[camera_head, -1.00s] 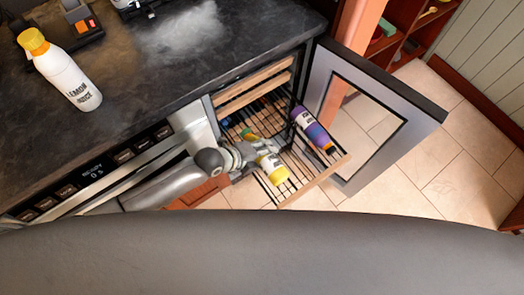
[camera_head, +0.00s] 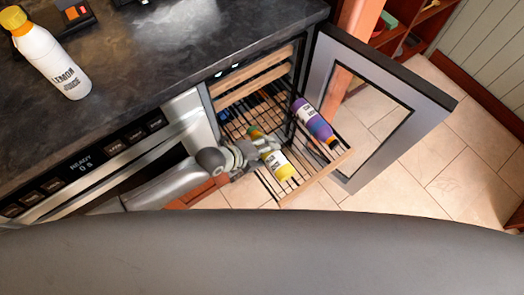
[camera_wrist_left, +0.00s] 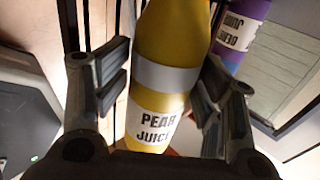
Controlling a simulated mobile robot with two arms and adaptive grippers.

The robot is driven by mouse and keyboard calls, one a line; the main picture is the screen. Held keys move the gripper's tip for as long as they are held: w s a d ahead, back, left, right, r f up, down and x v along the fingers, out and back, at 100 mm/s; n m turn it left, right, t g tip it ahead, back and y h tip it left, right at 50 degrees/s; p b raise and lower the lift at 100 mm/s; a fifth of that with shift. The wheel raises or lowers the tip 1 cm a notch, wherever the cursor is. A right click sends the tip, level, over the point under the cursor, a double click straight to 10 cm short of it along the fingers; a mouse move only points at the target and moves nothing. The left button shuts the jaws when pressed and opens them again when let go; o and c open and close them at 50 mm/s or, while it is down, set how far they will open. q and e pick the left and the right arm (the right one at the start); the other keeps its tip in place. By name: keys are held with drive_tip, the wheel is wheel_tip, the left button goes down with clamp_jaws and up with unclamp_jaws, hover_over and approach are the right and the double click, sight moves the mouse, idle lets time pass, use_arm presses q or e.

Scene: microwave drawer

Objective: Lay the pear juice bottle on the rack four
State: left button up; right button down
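The pear juice bottle (camera_head: 280,167) is yellow with a white label and lies on its side over the pulled-out wire rack (camera_head: 320,172). It points inward beside a purple bottle. In the left wrist view its label (camera_wrist_left: 152,122) reads "PEAR JUICE". My left gripper (camera_head: 262,150) is at the bottle, with one finger on each side of it; its fingers also show in the left wrist view (camera_wrist_left: 165,85). They look spread, with a small gap at the left finger. Contact at the right finger is unclear. The right gripper is out of view.
A purple juice bottle (camera_head: 313,121) lies on the same rack at the right. Wooden-fronted racks (camera_head: 252,82) are above. The open cabinet door (camera_head: 385,85) stands to the right. A lemon juice bottle (camera_head: 52,58) stands on the dark counter (camera_head: 175,50).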

use_arm(q)
drive_tip(key=shift+s+a+f, duration=0.25)
drive_tip(key=shift+f, duration=0.2)
drive_tip(key=shift+s+a+f, duration=0.25)
drive_tip(key=shift+f, duration=0.2)
drive_tip(key=shift+a+r, duration=0.1)
drive_tip(key=shift+s+a+r, duration=0.1)
drive_tip(key=shift+r, duration=0.1)
drive_tip(key=w+d+r+v, duration=0.1)
drive_tip(key=v, duration=1)
drive_tip(key=shift+r, duration=0.4)
drive_tip(key=shift+s, duration=0.15)
